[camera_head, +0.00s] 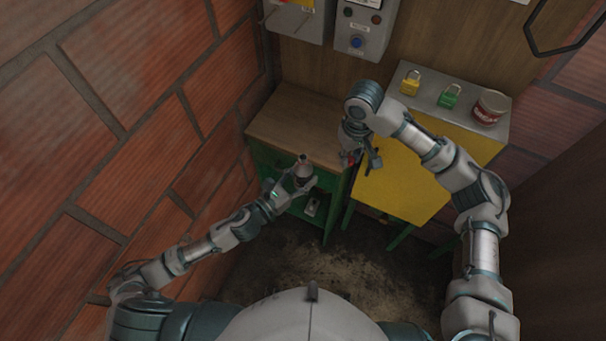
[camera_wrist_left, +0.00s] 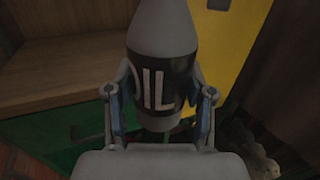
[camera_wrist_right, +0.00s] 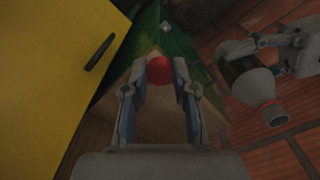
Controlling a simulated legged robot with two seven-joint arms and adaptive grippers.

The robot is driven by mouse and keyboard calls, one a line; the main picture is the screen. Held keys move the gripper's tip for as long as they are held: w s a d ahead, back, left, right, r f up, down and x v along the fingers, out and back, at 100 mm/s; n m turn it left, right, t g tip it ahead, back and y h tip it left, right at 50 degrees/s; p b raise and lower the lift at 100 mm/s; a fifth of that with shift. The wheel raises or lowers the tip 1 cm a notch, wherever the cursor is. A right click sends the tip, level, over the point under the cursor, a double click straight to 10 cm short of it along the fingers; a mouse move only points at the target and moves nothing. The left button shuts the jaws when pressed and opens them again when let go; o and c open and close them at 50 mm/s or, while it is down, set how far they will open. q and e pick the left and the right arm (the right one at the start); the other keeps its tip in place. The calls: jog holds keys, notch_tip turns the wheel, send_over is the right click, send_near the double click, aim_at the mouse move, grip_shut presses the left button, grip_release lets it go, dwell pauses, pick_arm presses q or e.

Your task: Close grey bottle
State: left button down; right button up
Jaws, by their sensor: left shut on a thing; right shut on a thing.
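The grey bottle (camera_head: 303,166) has a black label with white lettering that shows in the left wrist view (camera_wrist_left: 162,85). My left gripper (camera_head: 298,183) is shut around its body and holds it in the air in front of the green cabinet. The bottle also shows at the right of the right wrist view (camera_wrist_right: 250,80), tilted, with its narrow neck end towards the camera. My right gripper (camera_head: 360,158) is shut on a small round red cap (camera_wrist_right: 160,69), held between its fingertips. The cap is apart from the bottle, to its right in the head view.
A green cabinet with a wooden top (camera_head: 295,125) stands behind the bottle. A brick wall (camera_head: 130,100) bounds the left.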

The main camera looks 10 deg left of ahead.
aim_at(303, 158)
jog(key=s+a+r+n, duration=0.1)
jog(key=a+r+n, duration=0.1)
jog(key=a+r, duration=0.1)
jog(key=s+a+r+n, duration=0.1)
jog(key=a+r+n, duration=0.1)
jog(key=a+r, duration=0.2)
jog(key=s+a+r+n, duration=0.1)
jog(key=a+r+n, duration=0.1)
jog(key=a+r, duration=0.2)
jog(key=shift+a+r, duration=0.1)
jog(key=shift+a, duration=0.5)
jog(key=shift+f, duration=2.05)
jog(key=shift+f, duration=0.8)
jog(key=shift+f, duration=0.6)
